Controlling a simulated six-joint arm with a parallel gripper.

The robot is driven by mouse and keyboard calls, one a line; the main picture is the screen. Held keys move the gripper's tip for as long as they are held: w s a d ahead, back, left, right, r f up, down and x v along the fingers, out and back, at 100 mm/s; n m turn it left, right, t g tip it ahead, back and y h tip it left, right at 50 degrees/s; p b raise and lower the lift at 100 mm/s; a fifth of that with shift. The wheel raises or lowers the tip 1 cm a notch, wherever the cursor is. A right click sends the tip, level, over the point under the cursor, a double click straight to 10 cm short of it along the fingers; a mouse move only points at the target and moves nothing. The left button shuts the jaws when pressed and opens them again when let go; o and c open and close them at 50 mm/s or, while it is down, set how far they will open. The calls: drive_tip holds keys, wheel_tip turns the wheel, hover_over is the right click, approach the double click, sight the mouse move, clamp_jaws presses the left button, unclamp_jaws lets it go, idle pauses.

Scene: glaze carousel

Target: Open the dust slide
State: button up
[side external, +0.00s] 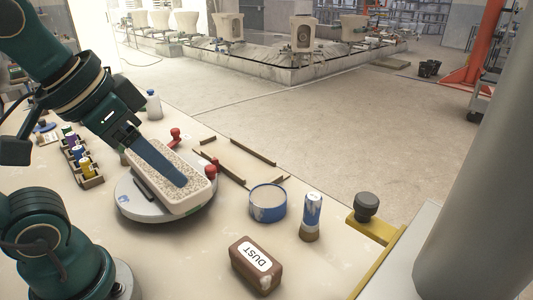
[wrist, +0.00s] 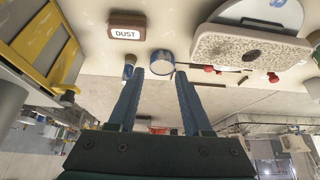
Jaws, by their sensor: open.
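A brown block with a white label reading DUST (side external: 257,265) lies on the bench at the front; it also shows in the wrist view (wrist: 126,26). A yellow frame (side external: 377,228) with a dark round knob (side external: 366,206) is at the bench's right edge, beside a pale panel. The yellow frame also shows at upper left in the wrist view (wrist: 61,62). I cannot tell which part is the slide. My gripper (side external: 183,181) appears in front of a speckled slab in the side view. Its two blue fingers (wrist: 159,73) are apart and nothing shows between them up close.
The speckled slab (side external: 198,194) rests on a round grey wheel (side external: 131,209). A blue-banded tub (side external: 268,204) and a blue-and-white bottle (side external: 311,216) stand between the wheel and the yellow frame. Small red knobs and brown strips lie behind. A grey column rises at right.

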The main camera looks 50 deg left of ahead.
drive_tip(key=r, duration=0.2)
drive_tip(key=m+t+h, duration=0.3)
drive_tip(key=t+h, duration=0.3)
hover_over(357, 207)
drive_tip(key=a, duration=0.4)
drive_tip(key=d+t, duration=0.1)
drive_tip(key=d, duration=0.1)
drive_tip(key=d+f+t, duration=0.1)
drive_tip(key=shift+w+t, duration=0.3)
drive_tip(key=f+t, duration=0.2)
drive_tip(key=f, duration=0.1)
drive_tip(key=s+d+f+t, duration=0.1)
drive_tip(key=shift+f+m, duration=0.2)
drive_tip(key=shift+m, duration=0.1)
drive_tip(key=shift+x, duration=2.5)
drive_tip(key=shift+a, duration=0.1)
clamp_jaws()
